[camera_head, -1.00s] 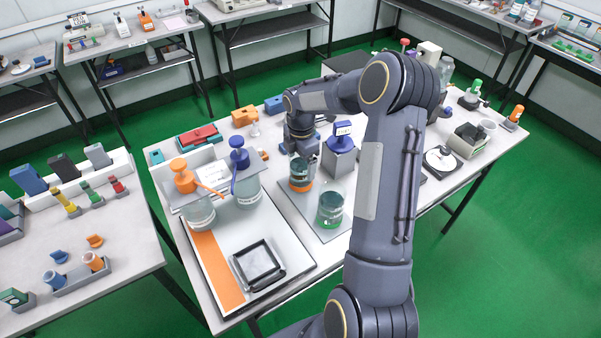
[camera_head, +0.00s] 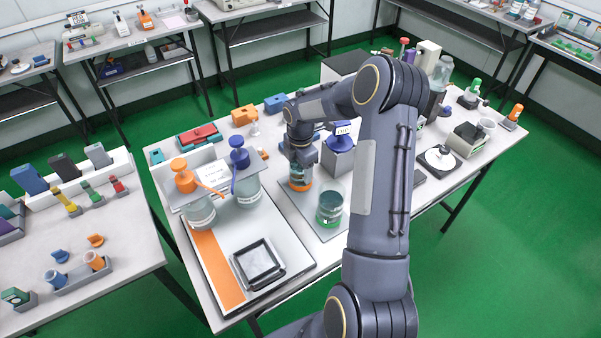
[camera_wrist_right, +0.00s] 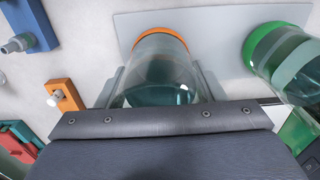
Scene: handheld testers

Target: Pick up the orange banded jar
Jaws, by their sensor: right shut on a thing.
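The orange banded jar (camera_head: 300,182) is a clear jar with dark teal contents and an orange band at its base. It stands upright on a pale grey mat (camera_head: 287,201). My right gripper (camera_head: 302,168) comes down over it from above and is shut on it. In the right wrist view the jar (camera_wrist_right: 160,72) sits between the two fingers, with its orange band at the far end. A green banded jar (camera_head: 330,207) stands beside it on the mat; it also shows in the right wrist view (camera_wrist_right: 283,58). My left gripper is not in view.
Two pump bottles, one orange-topped (camera_head: 184,180) and one blue-topped (camera_head: 239,158), stand to the left. A grey block with a blue top (camera_head: 339,152) is just behind right. A tray with a black frame (camera_head: 258,264) lies in front.

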